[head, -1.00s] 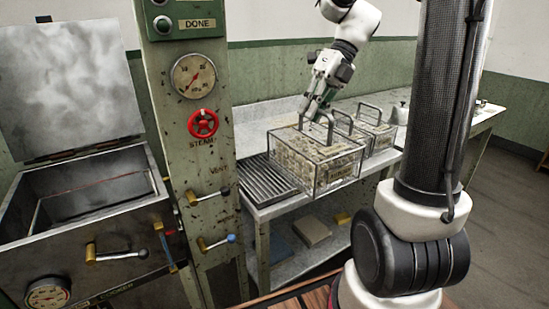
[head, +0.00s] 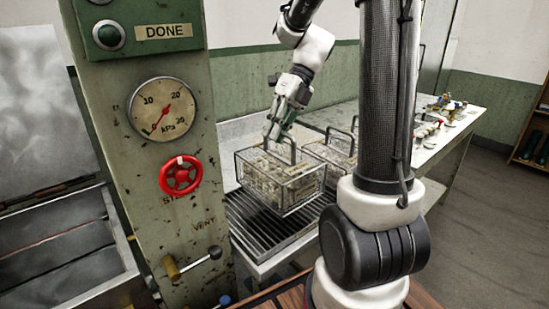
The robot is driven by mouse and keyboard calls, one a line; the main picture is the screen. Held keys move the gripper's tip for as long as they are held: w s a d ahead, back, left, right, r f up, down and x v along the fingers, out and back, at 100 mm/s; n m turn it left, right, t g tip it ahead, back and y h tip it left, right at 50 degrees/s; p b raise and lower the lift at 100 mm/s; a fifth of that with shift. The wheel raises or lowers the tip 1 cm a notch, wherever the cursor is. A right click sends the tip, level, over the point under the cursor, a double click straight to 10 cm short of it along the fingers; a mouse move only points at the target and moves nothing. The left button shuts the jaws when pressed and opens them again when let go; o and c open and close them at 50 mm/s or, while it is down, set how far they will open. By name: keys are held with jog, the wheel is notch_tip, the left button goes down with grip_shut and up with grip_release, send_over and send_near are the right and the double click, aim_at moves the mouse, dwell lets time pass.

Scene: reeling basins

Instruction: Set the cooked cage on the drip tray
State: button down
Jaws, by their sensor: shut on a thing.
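My gripper (head: 279,131) is shut on the top handle of a wire cage (head: 281,183) filled with pale contents and bearing a small label. The cage hangs nearly level over the ribbed drip tray (head: 262,238). Its base looks close to the ribs, but I cannot tell whether it touches them. The drip tray lies on the near end of the metal bench, and its front and left part show bare. The cage hides the tray's back part.
Another handled cage (head: 340,155) stands on the bench just behind and right of the held one. A green control column with a pressure gauge (head: 163,109), red steam wheel (head: 180,175) and vent lever (head: 192,263) stands close left. The open cooker (head: 62,255) is at far left.

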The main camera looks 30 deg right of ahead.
aim_at(271, 157)
jog(key=shift+f, duration=2.4)
jog(key=c, duration=1.5)
grip_release()
jog(key=shift+f, duration=0.1)
jog(key=shift+c, duration=0.2)
